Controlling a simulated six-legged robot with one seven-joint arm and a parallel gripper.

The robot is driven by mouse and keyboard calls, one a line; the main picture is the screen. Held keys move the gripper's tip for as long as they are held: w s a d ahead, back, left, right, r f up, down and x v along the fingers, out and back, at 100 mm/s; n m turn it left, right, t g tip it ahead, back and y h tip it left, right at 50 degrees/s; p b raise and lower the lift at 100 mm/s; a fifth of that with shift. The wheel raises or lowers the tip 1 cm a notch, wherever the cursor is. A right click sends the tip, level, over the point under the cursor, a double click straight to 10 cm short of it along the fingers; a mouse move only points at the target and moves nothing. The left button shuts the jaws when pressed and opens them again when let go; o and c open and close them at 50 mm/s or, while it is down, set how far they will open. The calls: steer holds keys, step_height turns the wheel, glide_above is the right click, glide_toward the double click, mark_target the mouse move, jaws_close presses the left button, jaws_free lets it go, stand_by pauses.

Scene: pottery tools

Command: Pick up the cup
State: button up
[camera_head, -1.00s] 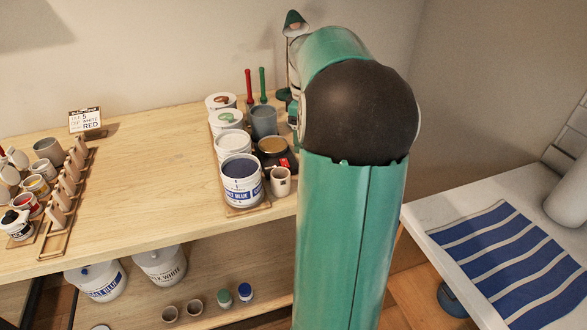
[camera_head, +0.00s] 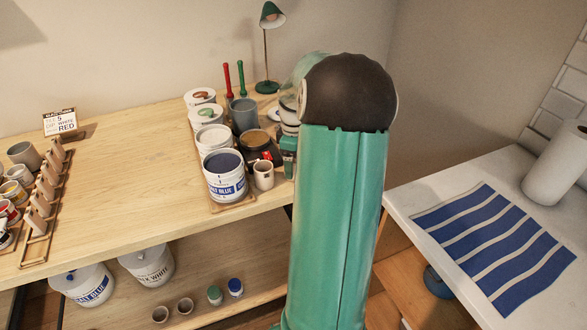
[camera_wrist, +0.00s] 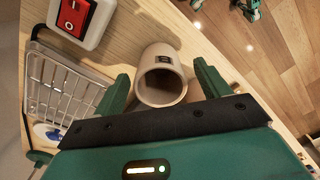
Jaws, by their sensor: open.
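A small beige cup (camera_head: 263,175) stands near the front edge of the wooden table, just right of the blue-labelled tub. My gripper (camera_wrist: 162,86) is open, with one green finger on each side of the cup. The fingers look apart from its wall, but how far they reach past it is hard to tell. In the head view my arm hides most of the gripper.
The blue-labelled tub (camera_head: 226,178) and other pots crowd the cup's left and back. In the wrist view a red switch (camera_wrist: 74,17) and a wire rack (camera_wrist: 62,88) lie at the left. The table's left middle is clear. A striped cloth (camera_head: 493,245) lies on the right counter.

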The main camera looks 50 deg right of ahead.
steer(key=shift+f, duration=0.75)
steer(key=c, duration=1.2)
steer(key=shift+o, duration=0.2)
steer(key=shift+r, duration=0.1)
